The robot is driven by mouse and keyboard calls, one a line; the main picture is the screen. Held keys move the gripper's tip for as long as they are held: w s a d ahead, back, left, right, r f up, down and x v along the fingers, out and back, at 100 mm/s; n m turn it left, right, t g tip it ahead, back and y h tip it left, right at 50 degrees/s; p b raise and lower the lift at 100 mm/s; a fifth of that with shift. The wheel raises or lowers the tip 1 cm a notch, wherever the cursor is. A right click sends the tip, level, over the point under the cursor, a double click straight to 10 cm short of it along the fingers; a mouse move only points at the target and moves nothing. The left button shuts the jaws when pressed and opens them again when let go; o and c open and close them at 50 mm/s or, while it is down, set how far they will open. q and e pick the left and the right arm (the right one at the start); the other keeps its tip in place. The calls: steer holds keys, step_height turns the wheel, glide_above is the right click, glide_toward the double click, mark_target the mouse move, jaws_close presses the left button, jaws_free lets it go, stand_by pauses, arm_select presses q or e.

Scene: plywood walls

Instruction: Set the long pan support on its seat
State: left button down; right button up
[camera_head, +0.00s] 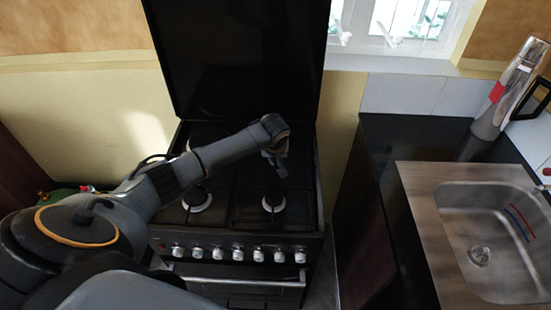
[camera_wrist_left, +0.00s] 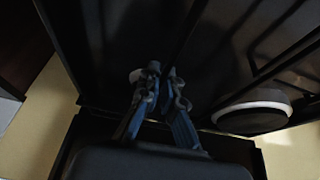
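The dark pan supports lie over the hob of the black stove (camera_head: 232,205). They blend with the hob, so I cannot tell the long pan support apart or say whether it is seated. My left gripper (camera_head: 278,168) is over the right half of the hob, pointing down, behind the front right burner. In the left wrist view the fingertips of my left gripper (camera_wrist_left: 161,76) are close together. A thin dark bar (camera_wrist_left: 192,38) runs up to them. The dark picture does not show whether they hold it. My right gripper is not in view.
The stove's lid (camera_head: 238,60) stands raised at the back. White-ringed burners (camera_head: 197,201) show at the front, above a row of knobs (camera_head: 238,255). To the right are a dark counter (camera_head: 385,150), a metal sink (camera_head: 500,240) and a tall silver appliance (camera_head: 508,88).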

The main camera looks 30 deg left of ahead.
arm_select(q)
steer(key=shift+f+b, duration=0.55)
steer(key=shift+f, duration=0.65)
steer(key=shift+w+f, duration=0.1)
steer(key=shift+f, duration=0.25)
stand_by(0.6)
steer(key=c, duration=1.5)
jaws_free()
steer(key=shift+o, duration=0.3)
steer(key=shift+s+f, duration=0.15)
steer(key=shift+s, duration=0.1)
steer(key=v, duration=1.2)
steer(key=shift+w+d, duration=0.1)
steer(key=shift+d, duration=0.05)
